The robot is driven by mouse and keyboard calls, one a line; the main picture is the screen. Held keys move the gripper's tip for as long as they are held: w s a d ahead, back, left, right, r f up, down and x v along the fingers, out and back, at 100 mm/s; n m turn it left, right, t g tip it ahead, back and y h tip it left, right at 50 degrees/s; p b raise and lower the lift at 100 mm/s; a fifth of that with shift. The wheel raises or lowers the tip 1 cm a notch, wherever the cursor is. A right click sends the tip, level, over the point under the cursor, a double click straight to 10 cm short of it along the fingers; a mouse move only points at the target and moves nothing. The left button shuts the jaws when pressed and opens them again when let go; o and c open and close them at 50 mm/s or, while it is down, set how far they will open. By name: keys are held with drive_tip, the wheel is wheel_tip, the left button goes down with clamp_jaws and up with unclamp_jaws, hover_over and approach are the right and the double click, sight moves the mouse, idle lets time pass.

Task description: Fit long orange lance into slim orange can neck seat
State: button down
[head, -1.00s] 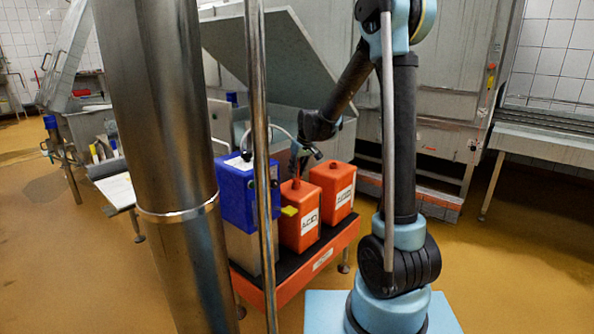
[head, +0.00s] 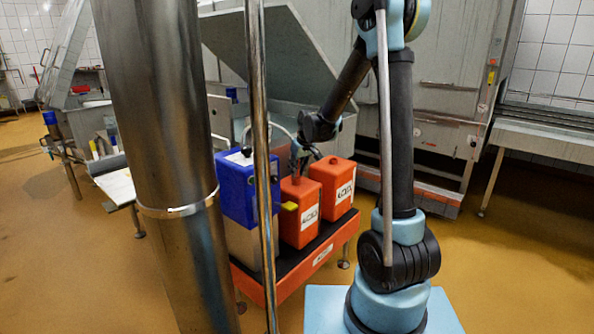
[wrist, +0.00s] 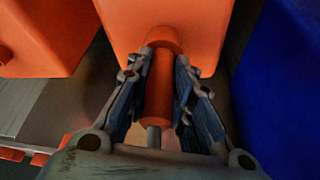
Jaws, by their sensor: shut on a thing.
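My gripper (wrist: 155,100) is shut on the orange lance (wrist: 159,85), an orange cylinder with a thin grey rod showing at its near end. In the wrist view its far end lies against or just in front of the orange can (wrist: 115,22). In the head view my gripper (head: 297,160) is directly above the slim orange can (head: 299,215), which stands between the blue-topped unit and the other can. The neck seat is hidden by the lance and fingers, so I cannot tell whether the lance is seated.
A wider orange can (head: 333,185) stands to the right, and a blue-topped box (head: 236,190) to the left. All are on a low orange stand (head: 316,262). A steel column and thin pole cross the head view. Open floor lies at the right.

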drive_tip(key=c, duration=1.3)
unclamp_jaws()
drive_tip(key=shift+f, duration=0.1)
drive_tip(key=v, duration=1.2)
drive_tip(key=s+d+f+m+h, duration=0.1)
drive_tip(key=s+d+f+m, duration=0.1)
drive_tip(key=s+d, duration=0.9)
drive_tip(key=s+d+f+m+h, duration=0.1)
drive_tip(key=s+d+m, duration=0.2)
drive_tip(key=s+d, duration=0.8)
drive_tip(key=shift+m+g+h, duration=0.3)
drive_tip(key=shift+m+g, duration=0.4)
drive_tip(key=shift+m, duration=0.2)
drive_tip(key=s+f, duration=0.2)
drive_tip(key=s, duration=0.2)
drive_tip(key=s+f, duration=0.2)
drive_tip(key=s, duration=0.3)
drive_tip(key=s+f, duration=0.3)
drive_tip(key=s, duration=0.2)
drive_tip(key=shift+s, duration=0.2)
